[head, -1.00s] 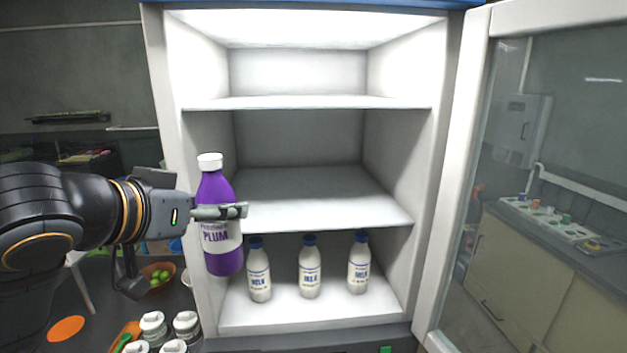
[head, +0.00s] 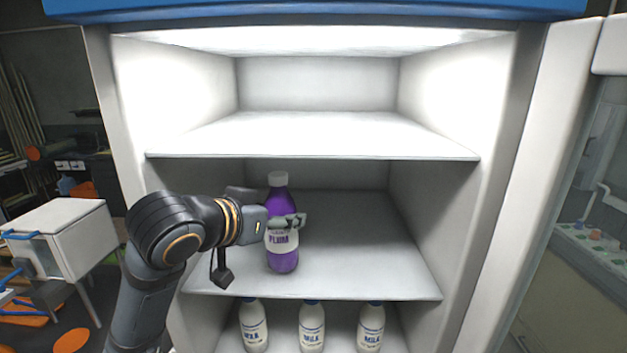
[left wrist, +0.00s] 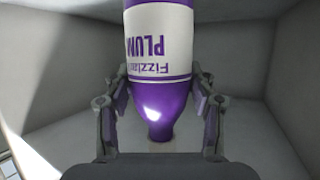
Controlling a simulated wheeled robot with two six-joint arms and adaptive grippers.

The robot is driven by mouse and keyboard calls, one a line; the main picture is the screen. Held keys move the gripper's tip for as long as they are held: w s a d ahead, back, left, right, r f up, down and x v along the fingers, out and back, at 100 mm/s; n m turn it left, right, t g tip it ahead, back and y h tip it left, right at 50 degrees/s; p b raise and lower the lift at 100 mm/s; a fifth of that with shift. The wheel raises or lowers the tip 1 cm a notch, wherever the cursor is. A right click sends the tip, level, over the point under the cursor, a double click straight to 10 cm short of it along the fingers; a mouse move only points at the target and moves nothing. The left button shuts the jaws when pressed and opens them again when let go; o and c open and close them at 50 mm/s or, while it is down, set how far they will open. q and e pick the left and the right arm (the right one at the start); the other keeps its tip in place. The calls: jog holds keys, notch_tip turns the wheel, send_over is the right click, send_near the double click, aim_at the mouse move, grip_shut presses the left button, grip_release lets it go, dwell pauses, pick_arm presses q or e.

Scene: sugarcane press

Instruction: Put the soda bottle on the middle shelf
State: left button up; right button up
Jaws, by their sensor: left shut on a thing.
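The soda bottle (head: 282,254) is purple with a white cap and a white label reading PLUM. It is upright inside the fridge, at the left part of the middle shelf (head: 365,270). I cannot tell whether its base touches the shelf. My left gripper (head: 290,222) is shut on the bottle around its upper body. In the left wrist view, the bottle (left wrist: 160,50) sits between both fingers of the gripper (left wrist: 158,105), its picture upside down. My right gripper is not in view.
Several milk bottles (head: 312,326) stand on the lower shelf. The top shelf (head: 310,140) is empty, and the middle shelf is clear right of the soda bottle. The fridge's left wall (head: 130,120) is close to my left arm. The glass door (head: 560,230) stands open at right.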

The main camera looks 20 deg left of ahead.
pick_arm(q)
jog(key=w+d+f+p, duration=0.2)
jog(key=w+p, duration=0.4)
jog(key=w, duration=0.6)
jog(key=shift+w+d, duration=0.2)
jog(key=shift+w, duration=0.1)
jog(key=o, duration=1.6)
jog(key=shift+d, duration=0.1)
jog(key=shift+c, duration=0.2)
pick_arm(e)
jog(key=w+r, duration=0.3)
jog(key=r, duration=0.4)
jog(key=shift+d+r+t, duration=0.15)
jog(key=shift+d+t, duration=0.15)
